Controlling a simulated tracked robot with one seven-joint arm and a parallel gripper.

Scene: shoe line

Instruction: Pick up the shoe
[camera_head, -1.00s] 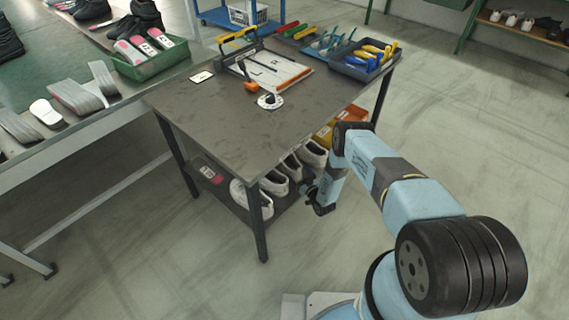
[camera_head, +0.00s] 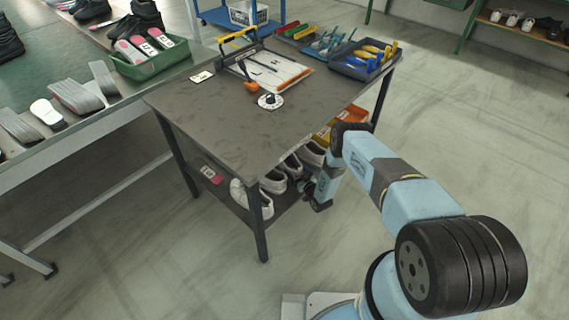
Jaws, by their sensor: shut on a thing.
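Several pale shoes stand in a row on the lower shelf of the dark worktable: a white shoe (camera_head: 250,197) at the front left, a second shoe (camera_head: 273,182) beside it, a third (camera_head: 292,166) and a fourth (camera_head: 312,154) farther back. My gripper (camera_head: 303,187) reaches in at the right side of this shelf, low under the tabletop, at the near end of the row. It is shut on a shoe. The fingers are small and dark here, and I cannot tell exactly which shoe they hold. The tabletop hides the shoes' upper and far parts.
The worktable (camera_head: 215,125) overhangs the shelf, and its front leg (camera_head: 257,228) stands left of my gripper. Orange and yellow bins (camera_head: 342,120) sit on the shelf behind the shoes. A blue-grey tool tray (camera_head: 362,62) is on top. The floor (camera_head: 480,140) to the right is clear.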

